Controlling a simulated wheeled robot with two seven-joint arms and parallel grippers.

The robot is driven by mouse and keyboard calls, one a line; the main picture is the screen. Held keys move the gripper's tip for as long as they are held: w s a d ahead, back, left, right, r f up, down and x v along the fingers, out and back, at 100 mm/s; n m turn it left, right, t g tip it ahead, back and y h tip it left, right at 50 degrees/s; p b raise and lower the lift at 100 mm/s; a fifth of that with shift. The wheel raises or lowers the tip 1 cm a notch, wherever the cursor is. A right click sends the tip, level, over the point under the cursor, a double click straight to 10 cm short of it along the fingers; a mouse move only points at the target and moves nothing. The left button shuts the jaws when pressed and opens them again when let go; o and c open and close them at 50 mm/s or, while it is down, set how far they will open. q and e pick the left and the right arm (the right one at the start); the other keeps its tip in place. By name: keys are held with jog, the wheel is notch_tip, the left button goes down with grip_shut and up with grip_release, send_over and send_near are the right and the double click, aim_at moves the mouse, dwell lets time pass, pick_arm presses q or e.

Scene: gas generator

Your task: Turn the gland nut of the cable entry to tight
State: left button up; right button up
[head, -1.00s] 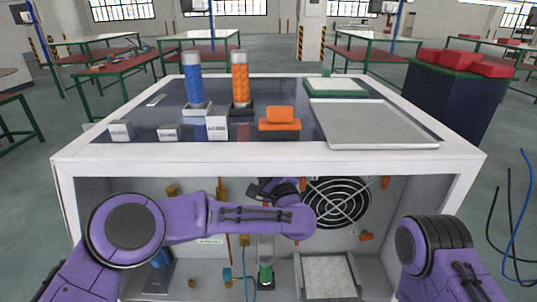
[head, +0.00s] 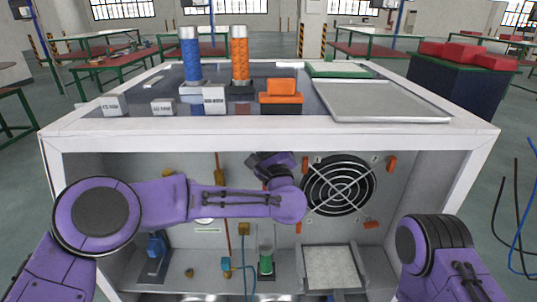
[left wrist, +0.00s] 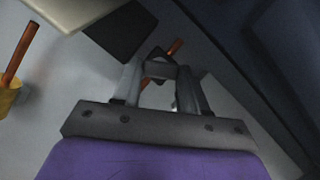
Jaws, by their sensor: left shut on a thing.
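My left gripper (head: 253,160) reaches into the open cabinet, near its back wall and left of the fan; in the head view my own forearm covers much of the area. In the left wrist view the left gripper (left wrist: 163,72) has its two fingers closed around a small dark grey piece, which looks like the gland nut (left wrist: 157,56). An orange rod (left wrist: 176,47) shows just beyond it. Markings or thread on the nut cannot be made out. My right arm shows at the lower right of the head view, its gripper out of frame.
The cabinet has a round black fan (head: 337,185) and orange brackets at the right. A blue part (head: 156,246), a green cylinder (head: 266,259) and a framed filter panel (head: 330,268) sit low inside. The cabinet's white front edge (head: 270,139) runs above my left arm.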

pick_arm(q)
jog(key=shift+f+m+h+b, duration=0.3)
jog(key=shift+m+h+b, duration=0.1)
jog(key=shift+m, duration=0.3)
jog(key=shift+r+m+t, duration=0.25)
jog(key=shift+m+t, duration=0.05)
jog(key=shift+m, duration=0.2)
pick_arm(e)
jog(key=shift+f, duration=0.95)
pick_arm(q)
jog(key=o, duration=1.1)
jog(key=shift+c, duration=0.2)
jog(key=b+v, duration=0.2)
jog(key=v, duration=0.8)
jog(key=shift+s+b, duration=0.3)
jog(key=shift+b, duration=0.05)
pick_arm(e)
notch_tip(320, 180, down, 3)
jog(key=shift+r, duration=0.1)
